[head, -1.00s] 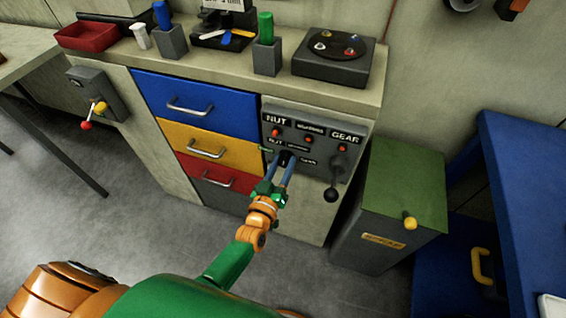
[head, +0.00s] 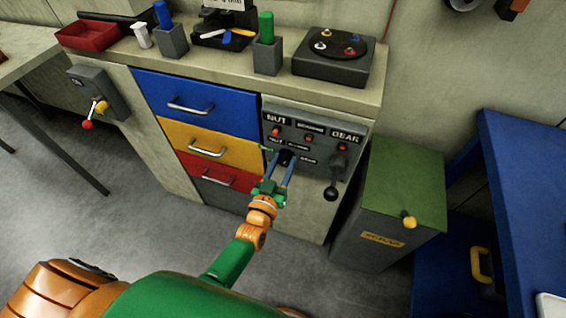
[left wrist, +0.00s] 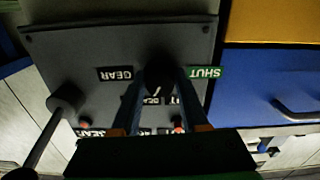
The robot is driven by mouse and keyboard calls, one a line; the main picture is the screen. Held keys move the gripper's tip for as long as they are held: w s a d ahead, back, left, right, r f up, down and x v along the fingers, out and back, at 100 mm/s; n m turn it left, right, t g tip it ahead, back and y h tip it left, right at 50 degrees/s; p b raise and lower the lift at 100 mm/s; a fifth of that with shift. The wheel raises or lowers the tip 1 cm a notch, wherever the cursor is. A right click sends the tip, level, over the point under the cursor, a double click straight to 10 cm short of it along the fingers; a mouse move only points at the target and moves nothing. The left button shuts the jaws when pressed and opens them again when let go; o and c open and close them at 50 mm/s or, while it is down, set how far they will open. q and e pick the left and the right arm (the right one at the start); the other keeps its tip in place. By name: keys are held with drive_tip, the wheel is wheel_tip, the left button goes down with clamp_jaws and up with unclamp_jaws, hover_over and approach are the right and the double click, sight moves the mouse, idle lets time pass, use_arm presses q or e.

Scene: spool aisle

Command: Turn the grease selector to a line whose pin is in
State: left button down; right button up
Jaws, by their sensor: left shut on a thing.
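The grease selector is a dark round knob with a short white mark, low on a grey panel (head: 290,115). In the left wrist view the knob (left wrist: 160,68) sits between my left gripper's fingers, its white mark pointing down the picture. My left gripper (head: 284,160) is shut on the knob; it also shows in the left wrist view (left wrist: 160,85). Around the knob are a GEAR label (left wrist: 115,73), a green SHUT label (left wrist: 204,73) and partly hidden labels. Three red pins (head: 275,132) (head: 308,139) (head: 342,147) sit in a row above; their depth is unclear. My right gripper is out of view.
Blue (head: 200,98), yellow (head: 225,146) and red drawers (head: 235,181) are to the left. A green-topped bin (head: 405,180) stands to the right. A turntable box (head: 335,68) is on the worktop.

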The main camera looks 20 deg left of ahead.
use_arm(q)
drive_tip(key=shift+f, duration=0.2)
drive_tip(key=shift+c, duration=2.1)
unclamp_jaws()
drive_tip(key=shift+r, duration=0.1)
drive_tip(key=s+p, duration=0.1)
drive_tip(key=s, duration=0.6)
drive_tip(key=shift+s+a, duration=0.1)
drive_tip(key=s+f+m+g+p, duration=0.2)
drive_tip(key=s+f+g+p, duration=0.2)
drive_tip(key=s+f+g, duration=0.9)
drive_tip(key=s+a+f+g, duration=0.2)
drive_tip(key=s+f, duration=0.3)
drive_tip(key=s, duration=0.4)
drive_tip(key=s+a+f+g, duration=0.2)
drive_tip(key=s+f, duration=0.4)
drive_tip(key=s, duration=0.4)
drive_tip(key=shift+a+m+y+p, duration=0.3)
drive_tip(key=shift+a+m+p, duration=0.15)
drive_tip(key=shift+a, duration=0.1)
